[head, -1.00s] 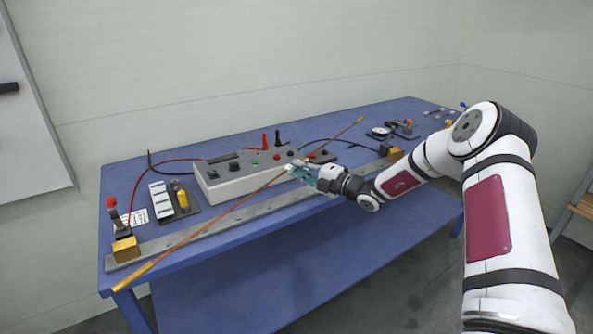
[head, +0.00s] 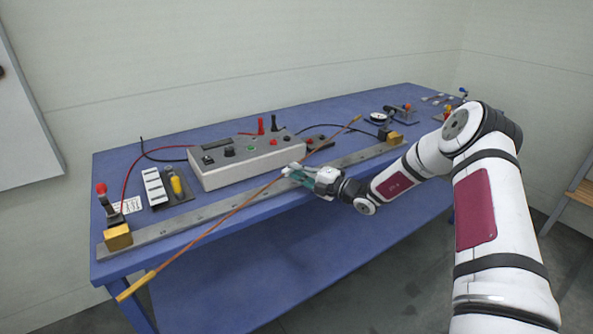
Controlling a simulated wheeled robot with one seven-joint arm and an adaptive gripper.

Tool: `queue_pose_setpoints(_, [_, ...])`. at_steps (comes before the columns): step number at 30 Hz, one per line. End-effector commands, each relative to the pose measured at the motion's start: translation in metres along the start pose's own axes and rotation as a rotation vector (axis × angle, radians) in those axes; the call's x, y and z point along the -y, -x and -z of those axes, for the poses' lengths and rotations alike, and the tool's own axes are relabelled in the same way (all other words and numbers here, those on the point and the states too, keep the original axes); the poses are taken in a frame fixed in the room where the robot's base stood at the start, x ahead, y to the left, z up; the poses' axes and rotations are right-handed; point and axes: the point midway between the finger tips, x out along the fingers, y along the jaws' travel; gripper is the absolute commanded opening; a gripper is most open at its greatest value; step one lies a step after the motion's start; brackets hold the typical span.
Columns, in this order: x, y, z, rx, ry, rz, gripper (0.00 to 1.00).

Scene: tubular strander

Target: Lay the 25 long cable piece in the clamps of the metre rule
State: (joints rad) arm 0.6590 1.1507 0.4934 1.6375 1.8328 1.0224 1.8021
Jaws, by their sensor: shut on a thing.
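A long copper-coloured cable piece (head: 215,227) is held near its middle by my gripper (head: 289,172), which is shut on it. The cable runs slantwise, with its near left end past the table's front edge and its far end over the table beyond the grey box. The metre rule (head: 190,217) is a long grey bar along the front of the table. It has a brass clamp block with a red-knobbed lever (head: 118,236) at its left end and another brass clamp block (head: 394,137) at its right end. The cable crosses above the rule at an angle, apart from both clamps.
A grey instrument box (head: 243,164) with knobs and red and black leads stands behind the rule. Small parts (head: 435,98) lie at the far right of the blue table (head: 340,110).

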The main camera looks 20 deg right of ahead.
Motion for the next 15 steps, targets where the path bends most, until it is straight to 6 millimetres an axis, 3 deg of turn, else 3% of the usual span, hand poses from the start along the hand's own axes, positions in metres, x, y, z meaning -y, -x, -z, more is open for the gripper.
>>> queue_pose_setpoints(15, [0.0043,-0.0002,-0.0002,0.000,0.000,-0.002,0.00])
